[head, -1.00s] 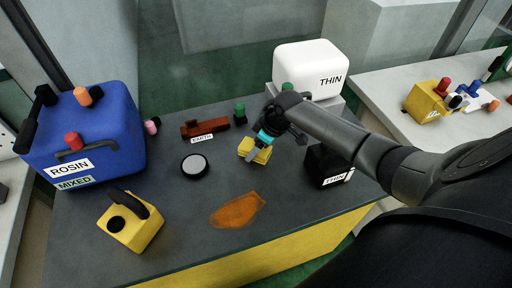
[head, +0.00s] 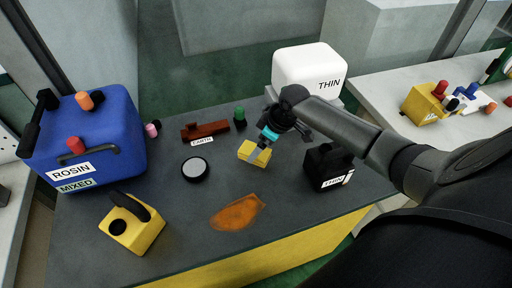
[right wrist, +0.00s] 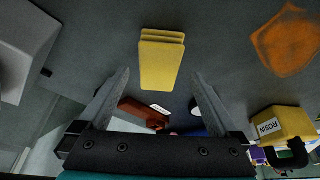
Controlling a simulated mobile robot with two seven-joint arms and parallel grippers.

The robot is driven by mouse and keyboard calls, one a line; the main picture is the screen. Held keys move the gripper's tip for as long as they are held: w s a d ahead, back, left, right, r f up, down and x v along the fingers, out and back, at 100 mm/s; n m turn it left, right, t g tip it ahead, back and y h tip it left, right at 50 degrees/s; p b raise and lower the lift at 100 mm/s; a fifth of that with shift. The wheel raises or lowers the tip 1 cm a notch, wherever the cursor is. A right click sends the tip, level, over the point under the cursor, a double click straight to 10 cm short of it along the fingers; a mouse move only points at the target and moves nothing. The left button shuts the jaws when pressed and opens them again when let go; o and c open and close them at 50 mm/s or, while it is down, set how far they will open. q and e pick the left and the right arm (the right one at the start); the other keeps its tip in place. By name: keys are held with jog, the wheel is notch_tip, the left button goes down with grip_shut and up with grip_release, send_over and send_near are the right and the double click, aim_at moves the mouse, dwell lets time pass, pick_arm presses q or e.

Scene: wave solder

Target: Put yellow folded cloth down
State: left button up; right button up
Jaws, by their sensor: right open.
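The yellow folded cloth (head: 251,152) lies on the dark table top, near its middle. It also shows in the right wrist view (right wrist: 162,58), flat and layered, beyond the fingertips. My right gripper (head: 266,143) is just above and beside the cloth in the head view. In the right wrist view its two fingers (right wrist: 160,80) are spread wide with nothing between them, and the cloth looks free of them. My left gripper is not in view.
An orange stain (head: 238,212) marks the table in front of the cloth. A round white-topped disc (head: 195,169), a brown EARTH clamp (head: 205,131), a black THIN can (head: 327,168), a yellow can (head: 132,226) and a blue ROSIN container (head: 95,135) stand around. A white THIN container (head: 308,68) is behind.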

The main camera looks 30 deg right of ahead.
jog(key=p+v, duration=0.1)
jog(key=v, duration=0.7)
jog(key=shift+r+p, duration=0.35)
jog(key=shift+p, duration=0.05)
jog(key=shift+d, duration=0.1)
